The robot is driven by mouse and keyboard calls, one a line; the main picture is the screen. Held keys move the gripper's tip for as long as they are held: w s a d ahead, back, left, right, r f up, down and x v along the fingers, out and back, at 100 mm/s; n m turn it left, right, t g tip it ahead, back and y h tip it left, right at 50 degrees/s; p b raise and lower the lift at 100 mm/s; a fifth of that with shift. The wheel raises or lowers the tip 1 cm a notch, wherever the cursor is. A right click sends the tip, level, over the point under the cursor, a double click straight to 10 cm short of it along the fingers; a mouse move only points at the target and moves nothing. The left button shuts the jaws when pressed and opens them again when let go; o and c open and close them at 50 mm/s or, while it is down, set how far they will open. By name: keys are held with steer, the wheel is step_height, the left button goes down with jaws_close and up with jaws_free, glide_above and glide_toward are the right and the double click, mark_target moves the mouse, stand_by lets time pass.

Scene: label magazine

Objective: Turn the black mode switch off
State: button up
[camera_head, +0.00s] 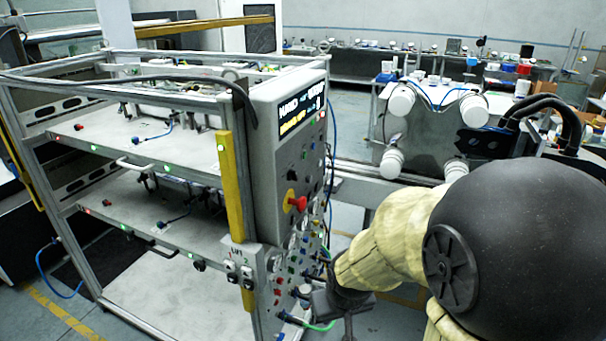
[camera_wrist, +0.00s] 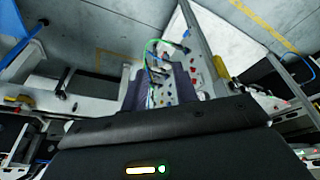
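A grey control panel (camera_head: 268,165) stands at the right end of the metal rack, with a lit display at its top. Small dark knobs (camera_head: 304,153) sit below the display. I cannot tell which dark control is the black mode switch or how it is set. My gripper (camera_head: 346,318) is low in front of the panel's lower right side, partly cut by the picture's bottom edge. In the wrist view, my gripper (camera_wrist: 158,84) points toward the panel's lower controls (camera_wrist: 188,82).
A red knob on a yellow plate (camera_head: 297,202) stands out from the panel. Several small buttons and plugged cables crowd its lower part, including a green cable (camera_head: 318,327). A yellow post (camera_head: 231,185) and the rack's shelves are to the left. Benches with equipment stand behind.

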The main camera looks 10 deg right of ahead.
mark_target(293, 175)
steer(key=w+d+r+n+t+y+p, duration=0.1)
steer(key=w+d+r+n+t+p, duration=0.2)
steer(key=w, duration=0.4)
steer(key=w+d+r+n+t+y, duration=0.1)
steer(key=w+d+r+t, duration=0.3)
steer(key=w, duration=0.3)
steer(key=w+d+r+n+t+y+p, duration=0.1)
steer(key=w+d+r+n+t+p, duration=0.15)
steer(key=w+r, duration=0.4)
steer(key=s+d+r+n+g+y+p, duration=0.2)
steer(key=n+y, duration=0.6)
steer(key=y, duration=0.4)
step_height(293, 175, up, 2)
steer(key=shift+s+d+r+p, duration=0.1)
steer(key=shift+s+d+p, duration=0.5)
steer(key=shift+s, duration=0.6)
steer(key=shift+n+g, duration=0.25)
steer(key=p+x, duration=0.7)
steer(key=x, duration=1)
steer(key=shift+w+a, duration=0.15)
